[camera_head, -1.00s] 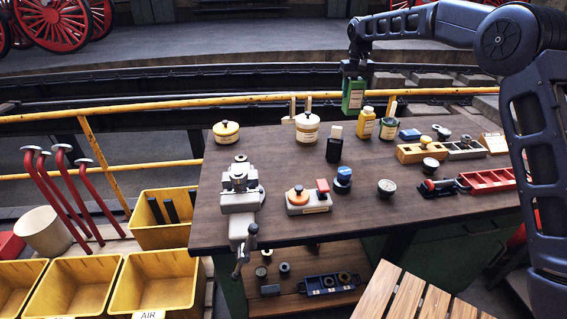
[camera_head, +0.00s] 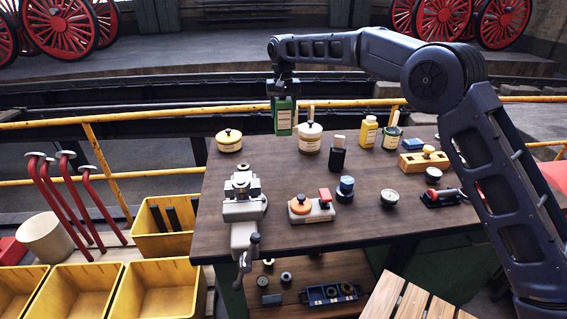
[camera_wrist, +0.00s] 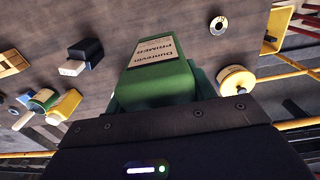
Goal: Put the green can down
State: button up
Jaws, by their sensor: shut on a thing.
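The green can (camera_head: 283,116) has a pale label and hangs upright in my gripper (camera_head: 284,93), near the back edge of the workbench (camera_head: 275,180). In the head view it appears between two round cream tins, overlapping the edge of the right one. In the wrist view the green can (camera_wrist: 160,77) fills the middle, its label reading "PRIMER". My gripper is shut on it. The wrist view shows bench top beyond the can, so it seems to be above the bench; the exact height is unclear.
Bare bench lies between the vise and the black bottle.

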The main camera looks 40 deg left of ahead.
aim_at(284, 125)
notch_tip(284, 125, down, 18)
dwell(0.6)
jog(key=shift+f, duration=0.1)
jog(key=o, duration=1.3)
jog(key=shift+f, duration=0.1)
notch_tip(284, 125, up, 12)
jog(key=shift+r, duration=0.2)
